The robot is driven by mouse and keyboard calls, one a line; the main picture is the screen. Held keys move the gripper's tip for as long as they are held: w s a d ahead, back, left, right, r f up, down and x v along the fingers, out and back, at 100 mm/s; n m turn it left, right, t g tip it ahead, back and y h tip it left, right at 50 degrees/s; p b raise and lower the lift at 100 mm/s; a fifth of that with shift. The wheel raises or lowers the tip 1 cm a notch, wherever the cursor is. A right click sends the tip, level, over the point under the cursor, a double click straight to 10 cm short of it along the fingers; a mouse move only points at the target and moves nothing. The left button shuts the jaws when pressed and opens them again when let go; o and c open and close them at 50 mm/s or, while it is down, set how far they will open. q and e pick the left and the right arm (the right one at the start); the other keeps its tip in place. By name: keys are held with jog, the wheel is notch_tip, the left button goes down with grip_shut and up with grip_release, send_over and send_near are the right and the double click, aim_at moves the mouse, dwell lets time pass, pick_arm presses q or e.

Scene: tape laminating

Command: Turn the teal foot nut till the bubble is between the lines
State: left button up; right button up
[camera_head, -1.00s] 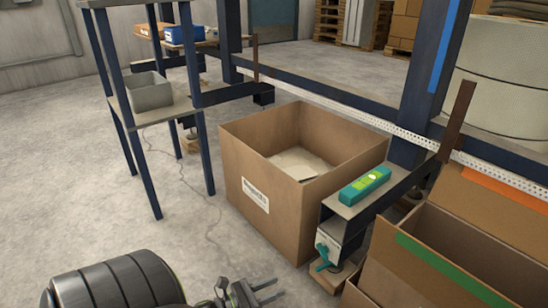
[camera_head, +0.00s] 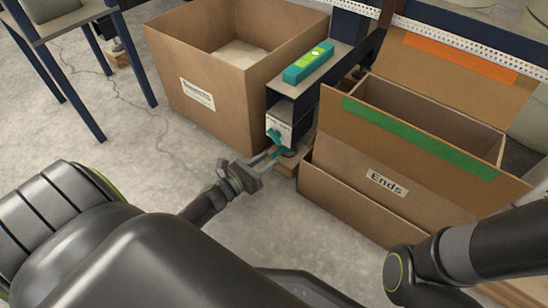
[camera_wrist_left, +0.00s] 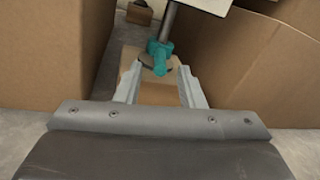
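The teal foot nut (camera_head: 277,153) sits low under the end of the dark beam. In the left wrist view the nut (camera_wrist_left: 159,57) is on a grey post above a wooden block. My left gripper (camera_head: 270,159) reaches it from the left and front. Its two fingers (camera_wrist_left: 159,80) are apart, with the nut between or just beyond their tips; contact cannot be told. The teal spirit level (camera_head: 307,64) lies on the beam, with a bright green vial; its bubble is too small to read. My right gripper is out of view.
An open cardboard box (camera_head: 225,108) stands close left of the foot. An open carton marked "Ends" (camera_head: 400,187) stands close right. Bare concrete floor (camera_head: 150,165) lies to the left.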

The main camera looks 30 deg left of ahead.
aim_at(274, 154)
pick_arm(q)
jog(key=shift+b+x, duration=0.35)
jog(key=shift+x, duration=1.55)
grip_shut()
